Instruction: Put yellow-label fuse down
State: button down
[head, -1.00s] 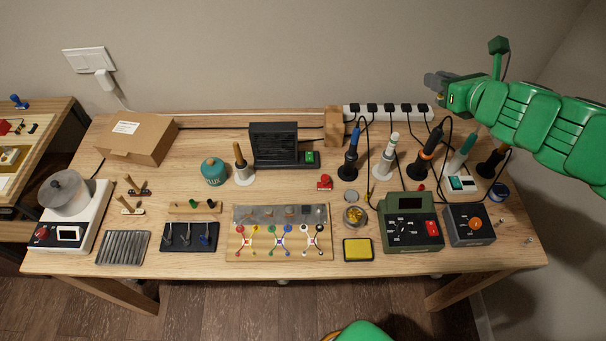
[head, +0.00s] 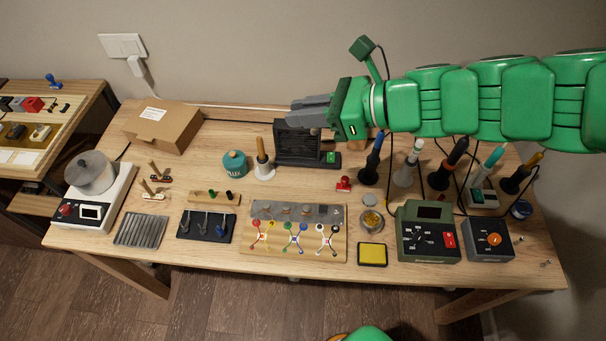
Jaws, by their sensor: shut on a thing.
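My gripper (head: 294,116) reaches in from the right above the back of the workbench (head: 225,270), in front of the black box-shaped unit (head: 292,158). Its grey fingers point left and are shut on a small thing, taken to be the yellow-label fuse. The fuse itself is hidden or too small to make out, and its label cannot be read. The gripper is held above the bench and hides the top of the black unit.
A cardboard box (head: 163,128), a teal canister (head: 234,164) and several upright irons, one blue-handled (head: 371,162), stand along the back. A wiring board (head: 292,251), a yellow sponge (head: 372,254) and a green meter (head: 428,238) lie in front. A second bench (head: 68,103) is at left.

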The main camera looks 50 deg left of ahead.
jog(key=s+r+n+g+h, duration=0.1)
jog(key=s+n+g, duration=0.1)
jog(key=s, duration=0.3)
notch_tip(320, 180, down, 24)
jog(key=w+a+f, duration=0.1)
jog(key=a+f, duration=0.2)
jog(key=a, duration=0.1)
jog(key=w+a+f, duration=0.2)
jog(key=a+f, duration=0.1)
jog(key=a, duration=0.1)
jog(key=w+a+f, duration=0.2)
jog(key=a+f, duration=0.1)
jog(key=a, duration=0.2)
jog(key=shift+f, duration=0.15)
jog(key=shift+a+f, duration=0.1)
jog(key=shift+f, duration=1.65)
